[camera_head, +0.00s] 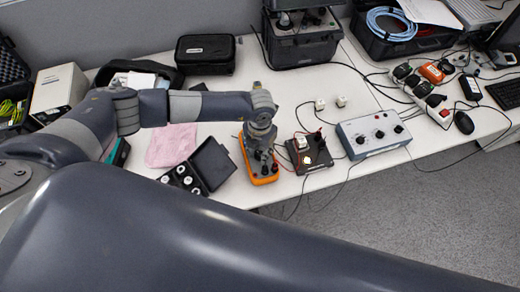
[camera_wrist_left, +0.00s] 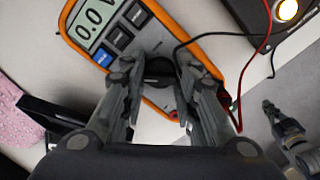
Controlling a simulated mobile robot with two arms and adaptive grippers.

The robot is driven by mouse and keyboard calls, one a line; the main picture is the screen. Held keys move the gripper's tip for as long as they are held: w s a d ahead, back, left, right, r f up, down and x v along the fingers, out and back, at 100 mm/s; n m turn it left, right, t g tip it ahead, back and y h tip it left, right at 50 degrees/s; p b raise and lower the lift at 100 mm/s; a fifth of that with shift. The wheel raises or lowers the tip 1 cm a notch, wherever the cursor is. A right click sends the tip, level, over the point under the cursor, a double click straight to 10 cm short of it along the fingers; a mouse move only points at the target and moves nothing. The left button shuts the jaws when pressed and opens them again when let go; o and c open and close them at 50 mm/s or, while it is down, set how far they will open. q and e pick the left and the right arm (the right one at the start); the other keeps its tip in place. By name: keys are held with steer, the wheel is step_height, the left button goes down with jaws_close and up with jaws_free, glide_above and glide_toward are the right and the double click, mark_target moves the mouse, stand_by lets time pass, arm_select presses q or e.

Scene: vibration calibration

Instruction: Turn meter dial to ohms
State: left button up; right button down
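The orange-edged multimeter (camera_head: 264,181) lies on the white table, below my left gripper (camera_head: 262,147) in the head view. In the left wrist view its grey display (camera_wrist_left: 92,22) shows "0.0", with blue and dark buttons beside it. The round dark dial (camera_wrist_left: 159,68) sits between the fingers of my left gripper (camera_wrist_left: 157,72). The fingers stand apart on either side of it, and I see no clear contact. The dial's pointer and markings are mostly hidden. A grey jointed part, seemingly my right gripper (camera_wrist_left: 285,128), shows at the right edge of the left wrist view; its opening is unclear.
An open black case (camera_head: 212,164) with small pieces lies left of the meter, near a pink cloth (camera_head: 172,145). A black box with a lit lamp (camera_head: 310,153) and a grey knobbed box (camera_head: 373,134) stand right. Red and black leads run close to the meter.

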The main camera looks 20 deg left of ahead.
arm_select(q)
steer(key=m+b, duration=0.3)
steer(key=m, duration=0.1)
steer(key=shift+f+b, duration=0.2)
steer(key=shift+b, duration=0.2)
steer(key=shift+m+b, duration=0.95)
steer(key=shift+m, duration=0.05)
steer(key=shift+d+r+m+b, duration=0.1)
steer(key=shift+r+m+b, duration=0.05)
steer(key=shift+m+b, duration=0.7)
steer(key=o, duration=0.8)
